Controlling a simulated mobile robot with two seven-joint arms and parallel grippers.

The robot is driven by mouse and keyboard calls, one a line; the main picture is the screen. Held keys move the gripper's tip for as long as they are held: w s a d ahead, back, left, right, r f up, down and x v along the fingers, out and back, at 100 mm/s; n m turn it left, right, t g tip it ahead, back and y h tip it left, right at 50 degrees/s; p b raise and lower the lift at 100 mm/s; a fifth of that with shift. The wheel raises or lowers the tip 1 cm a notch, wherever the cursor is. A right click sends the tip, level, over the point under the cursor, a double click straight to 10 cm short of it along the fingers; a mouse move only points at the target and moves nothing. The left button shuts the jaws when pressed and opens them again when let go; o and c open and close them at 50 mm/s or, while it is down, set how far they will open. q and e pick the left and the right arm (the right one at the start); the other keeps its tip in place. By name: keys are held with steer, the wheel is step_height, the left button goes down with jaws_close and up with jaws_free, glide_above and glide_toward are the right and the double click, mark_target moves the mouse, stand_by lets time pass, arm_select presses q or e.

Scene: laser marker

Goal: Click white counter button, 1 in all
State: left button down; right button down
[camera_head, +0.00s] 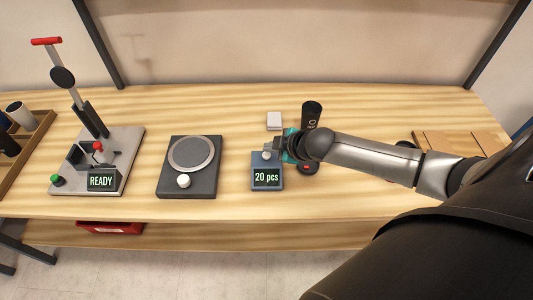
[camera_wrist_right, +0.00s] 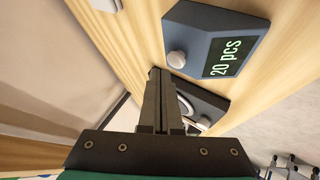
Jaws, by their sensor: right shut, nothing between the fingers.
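The counter (camera_head: 266,183) is a small blue-grey box on the table. Its display reads "20 pcs", and it also shows in the right wrist view (camera_wrist_right: 204,45). Its round white button (camera_head: 266,155) sits above the display and shows clearly in the right wrist view (camera_wrist_right: 176,60). My right gripper (camera_head: 270,146) is shut and empty, just behind the button in the head view. In the right wrist view its fingertips (camera_wrist_right: 160,74) appear close beside the button; I cannot tell whether they touch it. My left gripper is not in view.
A dark scale-like device (camera_head: 188,182) with a round plate and white knob stands left of the counter. A lever press (camera_head: 120,150) reading "READY" is further left. A white block (camera_head: 274,121) and a black cylinder (camera_head: 311,114) stand behind my right gripper.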

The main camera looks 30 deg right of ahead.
mark_target(270, 157)
steer(key=shift+f, duration=0.15)
steer(key=shift+f, duration=0.3)
steer(key=shift+f+b, duration=0.35)
steer(key=shift+f, duration=0.2)
stand_by(0.6)
stand_by(0.3)
steer(key=shift+r+p, duration=0.95)
steer(key=shift+p, duration=0.15)
step_height(270, 157, up, 5)
steer(key=p, duration=0.5)
steer(key=shift+r+p, duration=0.1)
steer(key=shift+p, duration=0.2)
